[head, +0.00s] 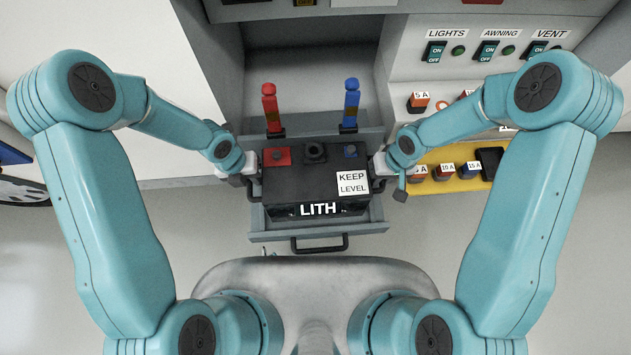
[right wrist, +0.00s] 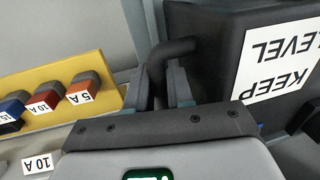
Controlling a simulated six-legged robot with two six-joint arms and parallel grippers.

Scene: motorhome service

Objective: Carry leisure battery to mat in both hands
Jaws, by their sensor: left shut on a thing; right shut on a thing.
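The leisure battery (head: 310,184) is a black box marked LITH, with a KEEP LEVEL label and red and blue terminal patches on top. It is in or just above the grey pull-out tray (head: 376,215); I cannot tell whether it touches the tray floor. It looks level. My left gripper (head: 255,170) is shut on its left side. My right gripper (head: 375,168) is shut on its right side. In the right wrist view the right fingers (right wrist: 168,85) close around the dark side handle (right wrist: 166,50) of the battery (right wrist: 215,60). I see no mat.
A red clamp (head: 270,106) and a blue clamp (head: 350,103) stand upright behind the battery. A yellow fuse rack (head: 468,184) is close on the right, below a switch panel (head: 500,30). The tray's dark handle (head: 320,246) faces me. Open floor lies to the left.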

